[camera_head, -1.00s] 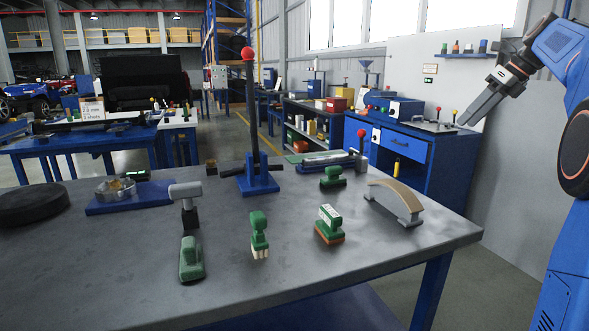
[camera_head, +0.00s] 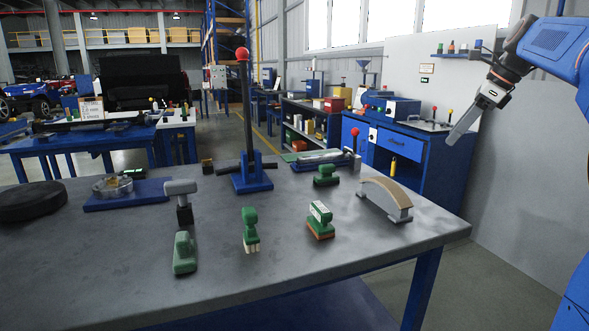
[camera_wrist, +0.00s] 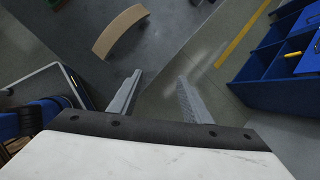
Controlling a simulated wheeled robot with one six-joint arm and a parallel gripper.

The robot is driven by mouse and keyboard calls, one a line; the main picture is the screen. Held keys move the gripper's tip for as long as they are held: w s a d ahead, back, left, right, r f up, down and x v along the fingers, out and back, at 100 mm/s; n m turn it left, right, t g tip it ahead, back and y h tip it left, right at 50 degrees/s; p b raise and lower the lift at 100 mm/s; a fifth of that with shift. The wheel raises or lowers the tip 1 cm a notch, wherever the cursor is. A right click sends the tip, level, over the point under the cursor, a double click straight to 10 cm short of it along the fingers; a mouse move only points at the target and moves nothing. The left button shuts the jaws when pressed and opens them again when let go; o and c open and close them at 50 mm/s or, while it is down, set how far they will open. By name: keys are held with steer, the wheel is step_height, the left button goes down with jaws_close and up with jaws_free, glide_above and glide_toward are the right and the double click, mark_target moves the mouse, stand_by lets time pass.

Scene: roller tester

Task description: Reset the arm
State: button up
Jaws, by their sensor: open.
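My gripper (camera_head: 462,127) is raised at the right in the head view, beyond the right end of the workbench, pointing down and to the left. In the wrist view my gripper (camera_wrist: 158,92) has its two fingers spread apart with nothing between them. Below it there I see the grey bench top (camera_wrist: 165,40) and the floor. My blue arm runs in from the right edge of the head view. The gripper touches nothing that I can see.
The workbench (camera_head: 330,255) bears a curved wooden-topped piece (camera_head: 387,194), several green-handled tools such as a brush (camera_head: 250,230), a blue lever stand (camera_head: 251,180) and a black disc (camera_head: 30,201). A blue cabinet (camera_head: 440,165) stands behind the bench at right.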

steer(key=s+a+f+n+h, duration=0.1)
steer(key=s+a+f+n, duration=0.55)
steer(key=s, duration=0.35)
steer(key=s+a+f+n+h, duration=0.1)
steer(key=s+a+f+n, duration=0.5)
steer(key=s, duration=0.3)
steer(key=s+a+f+n+h, duration=0.1)
steer(key=s+f+n, duration=1.1)
steer(key=s+f, duration=0.4)
step_height(320, 180, down, 3)
steer(key=shift+s+a+h, duration=0.25)
steer(key=shift+h, duration=0.15)
